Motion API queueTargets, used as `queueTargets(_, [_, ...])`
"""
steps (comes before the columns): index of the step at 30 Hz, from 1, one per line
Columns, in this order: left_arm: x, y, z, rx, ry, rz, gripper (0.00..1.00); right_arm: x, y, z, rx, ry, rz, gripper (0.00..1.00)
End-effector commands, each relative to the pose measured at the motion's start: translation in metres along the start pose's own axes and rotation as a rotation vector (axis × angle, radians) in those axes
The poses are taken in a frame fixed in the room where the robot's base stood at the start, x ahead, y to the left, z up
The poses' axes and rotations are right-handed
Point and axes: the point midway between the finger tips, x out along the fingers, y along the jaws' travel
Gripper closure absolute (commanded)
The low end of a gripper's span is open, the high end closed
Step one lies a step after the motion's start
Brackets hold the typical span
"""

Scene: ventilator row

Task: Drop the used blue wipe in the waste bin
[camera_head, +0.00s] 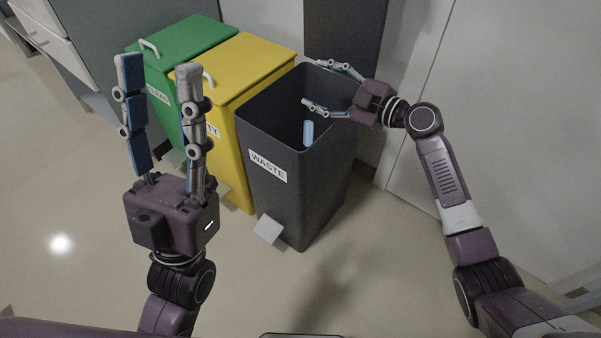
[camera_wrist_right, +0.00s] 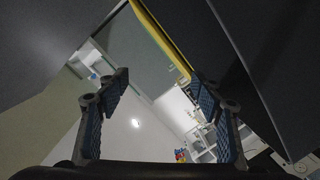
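The dark grey waste bin (camera_head: 318,195), labelled WASTE, stands open on the floor. The light blue wipe (camera_head: 308,132) shows inside its mouth, below the near finger of my right gripper and apart from it. I cannot tell whether the wipe rests on something or is falling; the bin's bottom is hidden. My right gripper (camera_head: 312,83) is over the bin's mouth with its fingers spread. In the right wrist view the right gripper (camera_wrist_right: 158,82) is open with nothing between its fingers. My left gripper (camera_head: 159,65) is open, empty and upright, left of the bin.
A yellow lidded bin (camera_head: 245,70) stands left of the waste bin, and a green lidded bin (camera_head: 185,45), labelled CLEAN, is beyond it. A pedal (camera_head: 268,229) sticks out at the waste bin's front. A pale wall panel (camera_head: 490,120) is at right. The front floor is clear.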

Motion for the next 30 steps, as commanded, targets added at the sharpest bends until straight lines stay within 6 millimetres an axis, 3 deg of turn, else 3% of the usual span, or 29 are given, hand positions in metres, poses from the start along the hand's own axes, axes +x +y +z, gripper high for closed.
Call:
queueTargets(8, [0.0, 0.0, 0.001, -0.002, -0.002, -0.001, 0.6, -0.006, 0.0, 0.001, 0.0, -0.001, 0.001, 0.4])
queueTargets(21, [0.0, 0.0, 0.0, -0.001, -0.001, -0.001, 0.6, -0.09, -0.001, 0.001, -0.002, -0.004, -0.002, 0.4])
queueTargets(30, [0.0, 0.0, 0.0, -0.001, -0.001, 0.0, 0.6, -0.119, 0.0, 0.001, 0.0, -0.001, 0.0, 0.4])
